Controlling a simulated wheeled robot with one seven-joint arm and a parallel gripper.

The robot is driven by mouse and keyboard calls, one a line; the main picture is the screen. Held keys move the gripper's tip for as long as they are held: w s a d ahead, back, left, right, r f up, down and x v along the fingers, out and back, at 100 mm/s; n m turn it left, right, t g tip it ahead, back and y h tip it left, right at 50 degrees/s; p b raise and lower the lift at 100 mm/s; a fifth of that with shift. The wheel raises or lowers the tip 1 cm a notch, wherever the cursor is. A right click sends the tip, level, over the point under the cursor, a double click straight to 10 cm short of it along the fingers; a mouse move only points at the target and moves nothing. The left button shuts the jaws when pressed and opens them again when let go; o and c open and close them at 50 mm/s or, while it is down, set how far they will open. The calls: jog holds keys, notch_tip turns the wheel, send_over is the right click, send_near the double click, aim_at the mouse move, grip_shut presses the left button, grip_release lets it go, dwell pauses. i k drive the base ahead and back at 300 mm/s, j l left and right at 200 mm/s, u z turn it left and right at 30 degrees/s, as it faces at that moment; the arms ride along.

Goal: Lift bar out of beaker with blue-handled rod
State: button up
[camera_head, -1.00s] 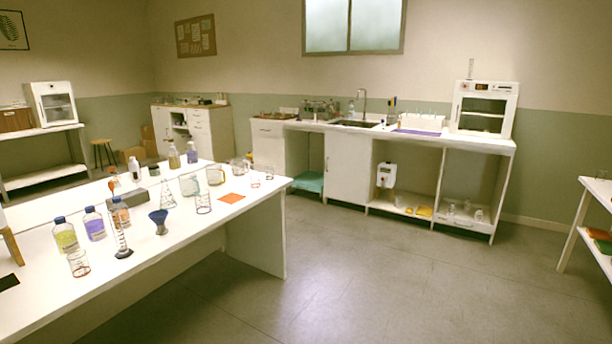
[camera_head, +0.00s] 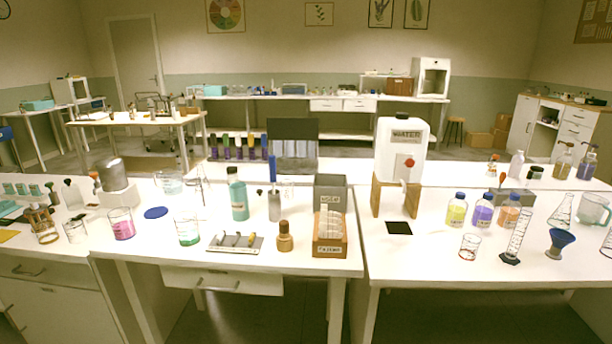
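A rod with a blue handle (camera_head: 272,168) stands upright at a small grey holder (camera_head: 275,207) on the middle bench. To its left are a beaker with pink liquid (camera_head: 122,229) and a beaker with green liquid (camera_head: 188,238). A clear beaker (camera_head: 76,232) stands farther left, and another pale beaker (camera_head: 171,185) stands behind. I cannot make out a bar in any beaker, so I cannot tell which one holds it. My gripper is not in view.
A shallow tray with small items (camera_head: 212,247), a brown bottle (camera_head: 284,238), a teal bottle (camera_head: 239,200) and a labelled wooden box (camera_head: 330,247) stand near the rod. A white water tank (camera_head: 401,147) is on the right. A blue disc (camera_head: 156,213) lies between the beakers.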

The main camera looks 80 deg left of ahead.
aim_at(272, 158)
jog(key=u, duration=2.7)
jog(key=i+l+u, duration=0.15)
jog(key=i, duration=0.15)
